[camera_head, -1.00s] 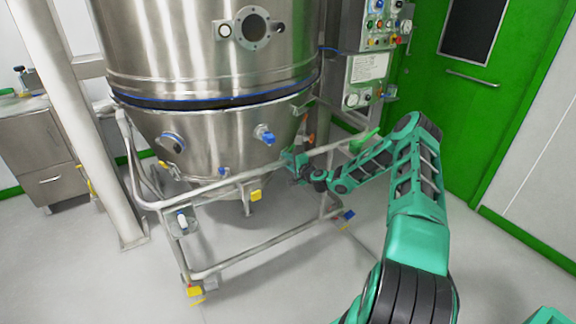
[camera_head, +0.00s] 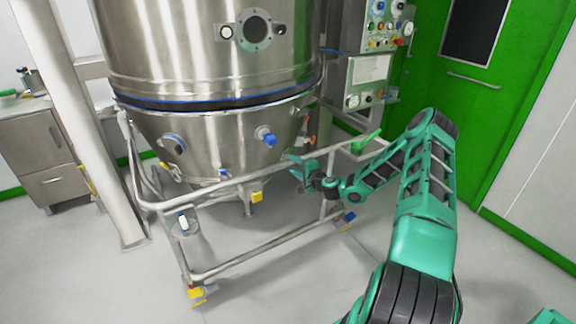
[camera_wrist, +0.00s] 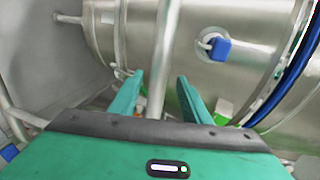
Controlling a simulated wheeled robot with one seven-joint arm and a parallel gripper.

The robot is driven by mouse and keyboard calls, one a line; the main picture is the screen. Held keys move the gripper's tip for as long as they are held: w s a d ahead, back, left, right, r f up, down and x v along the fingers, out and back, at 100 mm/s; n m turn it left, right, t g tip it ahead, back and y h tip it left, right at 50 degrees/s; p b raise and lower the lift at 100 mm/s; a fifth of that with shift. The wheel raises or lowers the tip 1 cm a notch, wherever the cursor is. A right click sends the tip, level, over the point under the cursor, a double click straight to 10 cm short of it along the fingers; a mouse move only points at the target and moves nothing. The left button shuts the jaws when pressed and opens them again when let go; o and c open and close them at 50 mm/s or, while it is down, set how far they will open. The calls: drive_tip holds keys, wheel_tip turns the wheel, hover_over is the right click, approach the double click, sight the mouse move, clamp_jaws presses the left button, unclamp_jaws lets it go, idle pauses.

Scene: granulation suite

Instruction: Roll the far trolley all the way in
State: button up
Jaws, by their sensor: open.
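The trolley (camera_head: 235,262) is a steel tube frame on castors with yellow and blue parts. It stands around the conical lower bowl (camera_head: 215,140) of the big steel vessel. Its handle rail (camera_head: 225,184) runs across the front. My gripper (camera_head: 296,170) is open near the right part of that rail. In the wrist view my two green fingers (camera_wrist: 158,98) are spread apart, with a steel tube (camera_wrist: 161,70) showing between them. I cannot tell whether they touch it. The bowl with its blue-capped port (camera_wrist: 214,47) shows beyond.
A steel post (camera_head: 85,130) stands left of the trolley, and a steel cabinet (camera_head: 42,160) is at the far left. A control panel (camera_head: 367,80) and a green door (camera_head: 480,100) are at the right. The floor in front is clear.

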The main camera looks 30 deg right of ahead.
drive_tip(key=s, duration=0.3)
drive_tip(key=s+r, duration=0.1)
drive_tip(key=s, duration=0.1)
drive_tip(key=shift+d, duration=0.1)
idle(0.4)
drive_tip(key=s+a+r+n+g+y, duration=0.45)
drive_tip(key=s+a+n+g, duration=0.4)
drive_tip(key=a+n, duration=0.25)
drive_tip(key=s+r+g+h, duration=0.1)
drive_tip(key=s+r, duration=0.6)
drive_tip(key=s, duration=0.7)
drive_tip(key=s+r+g+h, duration=0.2)
drive_tip(key=s+r+g, duration=0.2)
drive_tip(key=s, duration=1)
drive_tip(key=s+a+r+g+h, duration=0.1)
drive_tip(key=s+r+g+h, duration=0.1)
drive_tip(key=s+r, duration=0.8)
drive_tip(key=s, duration=0.4)
drive_tip(key=shift+s, duration=0.4)
